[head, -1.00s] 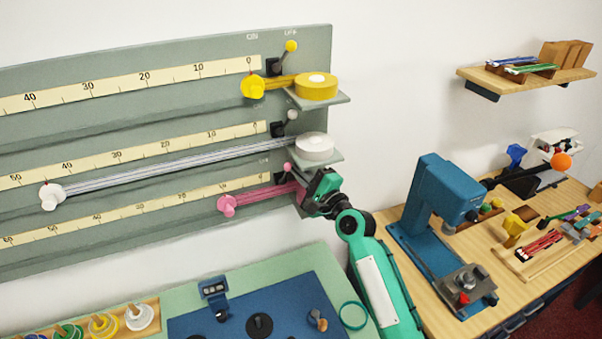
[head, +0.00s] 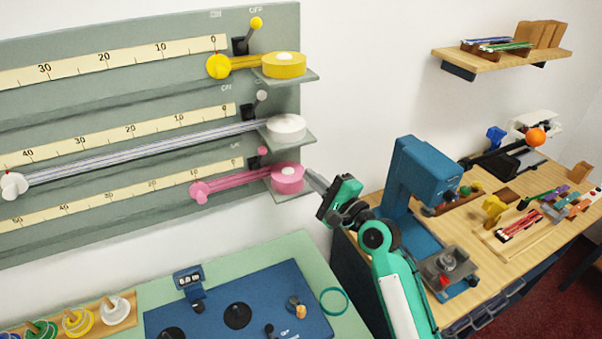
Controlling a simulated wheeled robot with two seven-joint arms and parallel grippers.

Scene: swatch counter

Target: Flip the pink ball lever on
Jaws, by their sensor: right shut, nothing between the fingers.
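The pink ball lever (head: 263,151) is the lowest of three levers on the grey-green wall panel (head: 140,80). Its small pink ball is just above and left of the pink tape roll (head: 288,177). It seems to lean up and right, like the yellow ball lever (head: 256,23), which leans toward OFF. Its own labels are not readable. My right gripper (head: 312,179) is shut and empty, just right of the pink roll and its shelf, apart from the lever. My left gripper is not in view.
The pink tape's pull tab (head: 200,192) is left of the roll. The white roll (head: 286,127) on its shelf sits above the pink roll. A blue press (head: 425,175) stands on the wooden bench at right. White wall is free right of the panel.

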